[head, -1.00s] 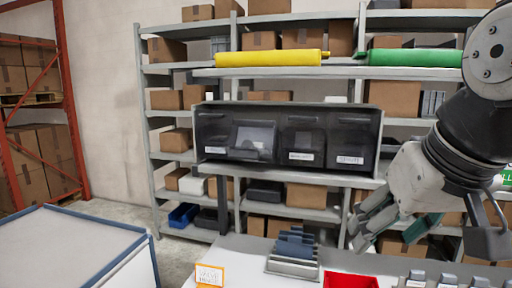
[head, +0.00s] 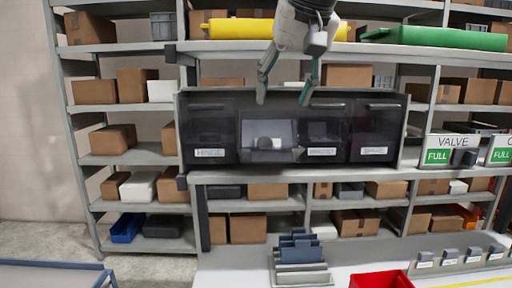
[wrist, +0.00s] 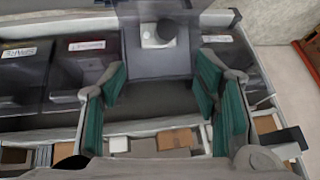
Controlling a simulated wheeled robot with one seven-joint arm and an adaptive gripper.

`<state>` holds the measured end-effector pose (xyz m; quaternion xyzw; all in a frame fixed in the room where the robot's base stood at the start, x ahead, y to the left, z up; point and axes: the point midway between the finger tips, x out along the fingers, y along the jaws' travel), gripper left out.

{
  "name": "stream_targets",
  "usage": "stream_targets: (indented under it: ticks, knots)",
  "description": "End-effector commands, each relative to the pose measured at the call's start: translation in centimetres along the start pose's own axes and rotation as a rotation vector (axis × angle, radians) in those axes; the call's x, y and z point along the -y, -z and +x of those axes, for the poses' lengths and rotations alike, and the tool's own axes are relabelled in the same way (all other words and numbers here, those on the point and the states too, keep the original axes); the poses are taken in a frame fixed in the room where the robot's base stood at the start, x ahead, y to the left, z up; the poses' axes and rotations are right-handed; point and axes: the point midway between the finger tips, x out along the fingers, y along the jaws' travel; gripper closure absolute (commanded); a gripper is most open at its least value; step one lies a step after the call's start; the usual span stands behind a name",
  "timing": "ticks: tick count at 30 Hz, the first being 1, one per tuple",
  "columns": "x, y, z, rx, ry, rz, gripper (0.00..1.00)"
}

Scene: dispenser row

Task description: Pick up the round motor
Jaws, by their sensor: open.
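The round motor appears as a small light grey, rounded part (head: 265,142) in the open, tilted-out bin (head: 268,157) of the dark dispenser row. My gripper (head: 283,98) hangs fingers down in front of the dispenser's top edge, above the open bin and slightly right of the motor. It is open and empty. Its green-padded fingers (wrist: 161,84) are wide apart in the wrist view and do not touch the motor.
Closed bins with white labels flank the open bin, such as the right one (head: 376,132). Below are a grey slotted rack (head: 299,262) and a red tray (head: 381,280) on a white bench.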

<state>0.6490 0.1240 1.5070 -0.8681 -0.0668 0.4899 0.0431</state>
Motion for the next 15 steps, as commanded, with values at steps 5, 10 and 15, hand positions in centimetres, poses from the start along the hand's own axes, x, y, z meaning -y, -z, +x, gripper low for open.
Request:
stream_targets:
  ticks: [5,10,15]
  knots:
    - [-0.1,-0.2,3.4,0.006,-0.002,-0.001,0.44]
    - [-0.1,-0.2,6.2,0.003,-0.001,-0.001,0.44]
    - [-0.1,-0.1,7.5,0.001,0.0,0.0,0.44]
